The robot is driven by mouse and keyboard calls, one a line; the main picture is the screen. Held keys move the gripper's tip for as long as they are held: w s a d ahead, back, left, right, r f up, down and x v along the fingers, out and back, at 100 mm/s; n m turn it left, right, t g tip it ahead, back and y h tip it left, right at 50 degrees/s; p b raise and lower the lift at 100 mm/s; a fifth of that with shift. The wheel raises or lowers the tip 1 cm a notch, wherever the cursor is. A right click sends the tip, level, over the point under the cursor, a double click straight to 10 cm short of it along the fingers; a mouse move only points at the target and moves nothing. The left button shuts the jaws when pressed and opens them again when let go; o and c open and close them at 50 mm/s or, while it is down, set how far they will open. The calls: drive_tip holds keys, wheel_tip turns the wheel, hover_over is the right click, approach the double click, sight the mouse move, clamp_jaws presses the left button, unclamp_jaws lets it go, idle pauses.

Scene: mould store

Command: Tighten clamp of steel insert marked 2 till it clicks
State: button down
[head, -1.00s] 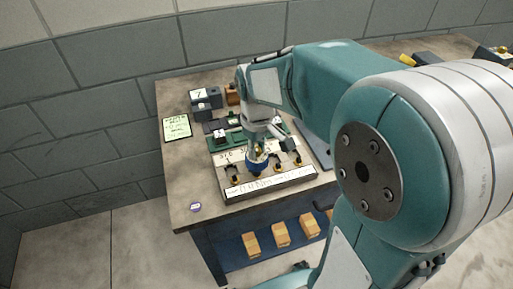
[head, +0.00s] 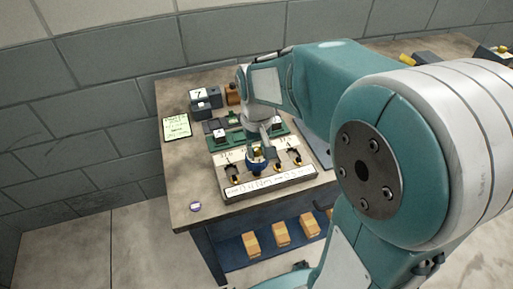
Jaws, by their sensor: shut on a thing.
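A pale rack (head: 290,184) with a handwritten front strip lies on the workbench and holds several small dark-and-yellow clamped pieces, such as one at its left (head: 233,169) and one at its right (head: 296,157). My gripper (head: 258,160) points down over the middle of the rack, shut on a small blue-and-yellow thing (head: 257,166), perhaps a driver. Its lower end is hidden or too small, so contact with a clamp cannot be told. A green fixture (head: 273,132) with dark and white blocks lies behind the rack. No insert number 2 is readable.
The workbench (head: 185,205) has bare room at its front left. Orange boxes (head: 281,234) sit on the shelf below. A wall stands behind.

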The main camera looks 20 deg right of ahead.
drive_tip(key=shift+m, duration=0.8)
drive_tip(key=shift+m, duration=0.8)
drive_tip(key=shift+f, duration=0.1)
drive_tip(key=shift+m, duration=0.9)
